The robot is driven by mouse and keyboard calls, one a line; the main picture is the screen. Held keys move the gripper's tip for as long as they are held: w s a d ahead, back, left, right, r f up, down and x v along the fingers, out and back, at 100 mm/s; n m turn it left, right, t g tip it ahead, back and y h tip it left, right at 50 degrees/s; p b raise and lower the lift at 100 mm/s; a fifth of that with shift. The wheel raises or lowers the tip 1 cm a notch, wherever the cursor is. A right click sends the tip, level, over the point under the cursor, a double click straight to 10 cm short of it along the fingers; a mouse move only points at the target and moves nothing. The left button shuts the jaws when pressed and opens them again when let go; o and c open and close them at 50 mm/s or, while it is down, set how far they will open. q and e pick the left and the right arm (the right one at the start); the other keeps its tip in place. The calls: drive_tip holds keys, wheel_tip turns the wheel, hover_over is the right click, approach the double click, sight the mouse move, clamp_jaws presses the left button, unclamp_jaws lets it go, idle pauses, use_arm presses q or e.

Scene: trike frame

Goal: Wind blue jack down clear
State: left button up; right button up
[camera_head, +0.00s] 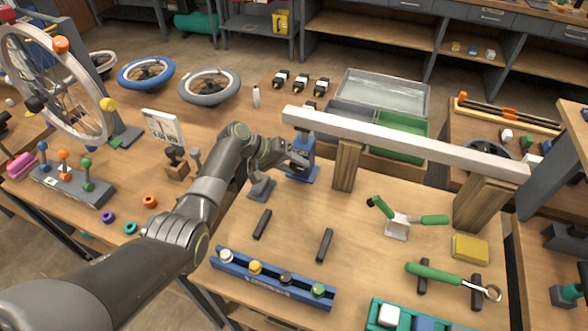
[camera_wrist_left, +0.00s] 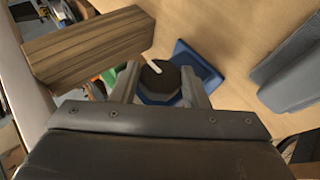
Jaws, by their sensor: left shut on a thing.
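The blue jack (camera_head: 302,172) stands upright on the wooden table, under the left part of a long pale beam (camera_head: 400,140). Whether its top touches the beam cannot be told. My left gripper (camera_head: 289,152) reaches the jack from the left. In the left wrist view the fingers (camera_wrist_left: 158,88) are shut on the jack's dark round knob (camera_wrist_left: 155,76), which carries a white mark. The jack's blue base (camera_wrist_left: 197,65) shows just beyond. The gripper hides part of the jack in the head view. My right gripper is not in view.
Wooden blocks (camera_head: 346,166) and (camera_head: 482,205) stand under the beam. A dark grey stand (camera_head: 261,188) is close to the jack's left. A green-handled clamp (camera_head: 398,226), a yellow sponge (camera_head: 470,249) and a blue rack (camera_head: 270,280) lie nearer. Green and grey trays stand behind the beam.

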use_arm(q)
drive_tip(key=shift+h, duration=0.3)
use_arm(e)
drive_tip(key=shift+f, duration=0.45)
use_arm(q)
drive_tip(key=o, duration=1)
drive_tip(key=b+v, duration=0.2)
drive_tip(key=v, duration=1.5)
drive_tip(key=shift+w+a+r, duration=0.1)
drive_tip(key=shift+a+r, duration=0.05)
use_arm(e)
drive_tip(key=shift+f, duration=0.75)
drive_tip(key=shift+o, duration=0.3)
